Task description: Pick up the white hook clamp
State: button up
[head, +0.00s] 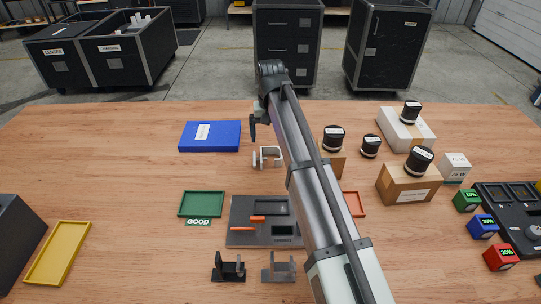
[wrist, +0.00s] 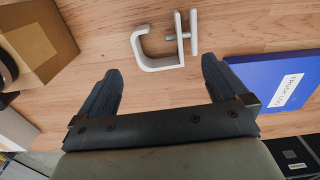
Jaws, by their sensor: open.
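The white hook clamp (head: 268,157) lies on the wooden table, just right of the blue binder in the head view. In the wrist view the white hook clamp (wrist: 160,47) shows whole, a curved hook with a crossbar end. My gripper (wrist: 158,75) is open and empty, its two dark fingers apart, with the clamp beyond and between the fingertips. In the head view my gripper (head: 263,118) is small and partly hidden by my arm, above the table on the far side of the clamp.
A blue binder (head: 210,136) lies left of the clamp. A cardboard box (head: 330,161) with a dark-lidded jar stands right of it, partly behind my arm. A green tray (head: 202,204) and a grey fixture plate (head: 245,211) lie nearer. The table between binder and clamp is clear.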

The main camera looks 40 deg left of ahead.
aim_at(271, 159)
jog(key=shift+w+a+f, duration=0.1)
jog(key=shift+w+f, duration=0.05)
jog(key=shift+f, duration=1.95)
jog(key=shift+w+a+f, duration=0.1)
jog(key=shift+w+f, duration=0.05)
jog(key=shift+f, duration=1.9)
jog(key=shift+c, duration=0.4)
jog(key=c, duration=1)
